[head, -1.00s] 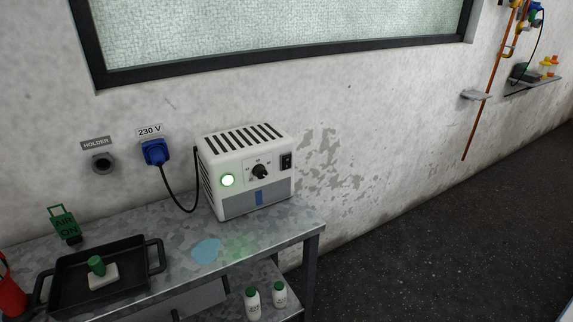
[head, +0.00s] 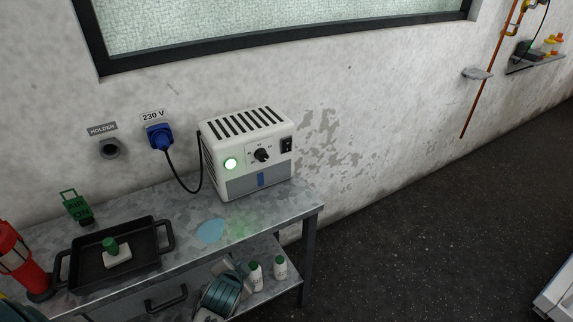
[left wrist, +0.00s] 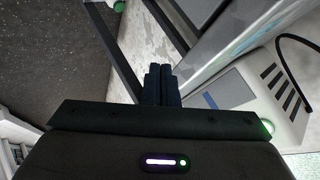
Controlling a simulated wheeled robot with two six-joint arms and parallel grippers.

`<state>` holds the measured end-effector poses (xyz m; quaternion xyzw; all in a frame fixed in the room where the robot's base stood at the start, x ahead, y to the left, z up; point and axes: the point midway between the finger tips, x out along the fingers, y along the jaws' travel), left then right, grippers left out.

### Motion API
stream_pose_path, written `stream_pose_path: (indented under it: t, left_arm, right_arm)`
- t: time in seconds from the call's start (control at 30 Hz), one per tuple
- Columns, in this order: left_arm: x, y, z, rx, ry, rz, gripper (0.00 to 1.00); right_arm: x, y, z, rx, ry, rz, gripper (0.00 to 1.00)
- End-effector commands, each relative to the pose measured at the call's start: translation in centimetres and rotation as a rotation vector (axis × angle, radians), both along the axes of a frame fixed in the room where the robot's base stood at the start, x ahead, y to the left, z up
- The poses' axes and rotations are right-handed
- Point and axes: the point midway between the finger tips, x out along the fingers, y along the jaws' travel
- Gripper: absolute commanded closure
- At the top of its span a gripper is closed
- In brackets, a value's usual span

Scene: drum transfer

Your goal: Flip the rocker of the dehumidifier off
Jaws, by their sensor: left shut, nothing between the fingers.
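The dehumidifier (head: 246,150) is a white box with a vented top, standing on the metal bench against the wall. Its black rocker (head: 286,145) is at the upper right of its front face. A dial (head: 262,155) sits in the middle and a green lamp (head: 231,164) glows at the left. In the left wrist view the dehumidifier (left wrist: 230,120) lies at the right. There my left gripper (left wrist: 159,70) is shut and empty, apart from the dehumidifier. Neither gripper shows in the head view. My right gripper is in no view.
A red cylinder (head: 24,262) stands at the left. Bottles (head: 280,267) and a green coil (head: 222,293) are on the lower shelf. A cord runs to the blue plug (head: 159,136).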

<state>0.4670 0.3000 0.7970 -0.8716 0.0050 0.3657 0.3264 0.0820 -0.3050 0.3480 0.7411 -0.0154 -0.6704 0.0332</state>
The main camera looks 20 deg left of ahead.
Motion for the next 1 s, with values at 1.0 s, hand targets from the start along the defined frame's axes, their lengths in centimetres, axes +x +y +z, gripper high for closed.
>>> stream_pose_path:
  t: [1.0]
  left_arm:
    - [20.1,-5.3,16.1,0.966,-0.574,-0.443,1.00]
  right_arm:
    - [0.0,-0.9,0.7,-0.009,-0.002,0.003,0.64]
